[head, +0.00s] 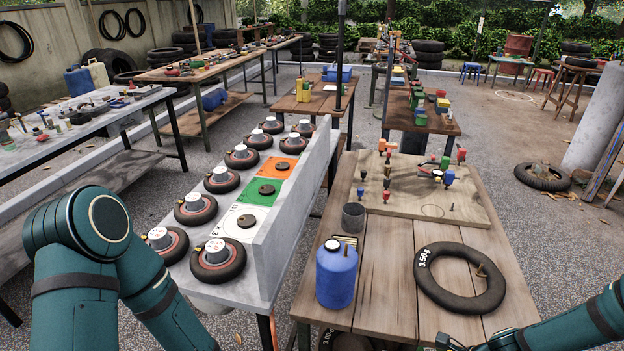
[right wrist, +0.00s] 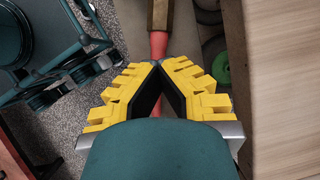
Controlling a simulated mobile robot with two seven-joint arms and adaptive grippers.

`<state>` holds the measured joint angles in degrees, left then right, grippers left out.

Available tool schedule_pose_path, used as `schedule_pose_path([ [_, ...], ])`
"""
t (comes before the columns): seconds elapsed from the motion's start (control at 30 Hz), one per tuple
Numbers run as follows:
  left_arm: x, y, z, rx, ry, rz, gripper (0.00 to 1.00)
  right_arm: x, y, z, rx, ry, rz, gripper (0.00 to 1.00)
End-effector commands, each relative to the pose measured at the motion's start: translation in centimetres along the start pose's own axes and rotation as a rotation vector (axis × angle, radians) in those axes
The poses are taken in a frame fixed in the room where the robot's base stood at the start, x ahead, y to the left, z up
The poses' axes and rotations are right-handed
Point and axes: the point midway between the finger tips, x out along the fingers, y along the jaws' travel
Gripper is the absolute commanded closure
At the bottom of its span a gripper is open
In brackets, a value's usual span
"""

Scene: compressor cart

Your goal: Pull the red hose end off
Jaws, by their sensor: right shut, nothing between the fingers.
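In the right wrist view, a red rod-like piece (right wrist: 158,45) runs up into a brown sleeve (right wrist: 160,14). It may be the red hose end, but I cannot tell for sure. My right gripper (right wrist: 156,66) has yellow toothed fingers whose tips meet in a point over this red piece. The gripper is shut and empty, and the red piece continues behind the fingers, visible in the gap between them. In the head view my right arm enters at the lower right, and its gripper is not clearly seen. My left arm is at the lower left, with its gripper out of frame.
A wooden table (head: 385,275) in the head view holds a blue jug (head: 337,276), a black inner tube (head: 428,273), a grey cup (head: 353,217) and a board (head: 425,209) with several coloured fittings. A grey bench (head: 270,285) with several wheels stands left of it.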

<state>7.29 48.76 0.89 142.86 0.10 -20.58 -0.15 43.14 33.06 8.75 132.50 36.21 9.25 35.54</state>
Motion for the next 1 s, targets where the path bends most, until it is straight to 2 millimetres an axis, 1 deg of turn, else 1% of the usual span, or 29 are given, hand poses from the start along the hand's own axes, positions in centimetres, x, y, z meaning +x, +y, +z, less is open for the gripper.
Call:
schedule_pose_path([
  [0.23, 0.0, 0.0, 0.0, 0.0, 0.0, 0.0, 0.53, 0.0, 0.0, -0.1, 0.0, 0.0, 0.0, 1.0],
  [0.27, 0.0, 0.0, 0.0, 0.0, 0.0, 0.0, 0.53, 0.0, 0.0, -0.1, 0.0, 0.0, 0.0, 0.96],
  [0.3, 0.0, 0.0, 0.0, 0.0, 0.0, 0.0, 0.53, 0.0, 0.0, -0.1, 0.0, 0.0, 0.0, 0.82],
  [0.33, 0.0, 0.0, 0.0, 0.0, 0.0, 0.0, 0.53, 0.0, 0.0, -0.1, 0.0, 0.0, 0.0, 0.77],
  [0.6, 0.0, 0.0, 0.0, 0.0, 0.0, 0.0, 0.53, 0.0, 0.0, -0.1, 0.001, 0.0, 0.0, 0.77],
  [0.73, 0.0, 0.0, 0.0, 0.0, 0.0, 0.0, 0.53, -0.5, -0.1, -0.1, 0.0, 0.002, -0.001, 0.77],
  [0.87, 0.0, 0.0, 0.0, 0.0, 0.0, 0.0, 0.53, -2.0, -0.1, -0.1, -0.001, 0.003, -0.004, 0.77],
  [1.0, 0.0, 0.0, 0.0, 0.0, 0.0, 0.0, 0.53, -4.4, -0.2, 0.0, -0.003, 0.004, -0.006, 0.77],
])
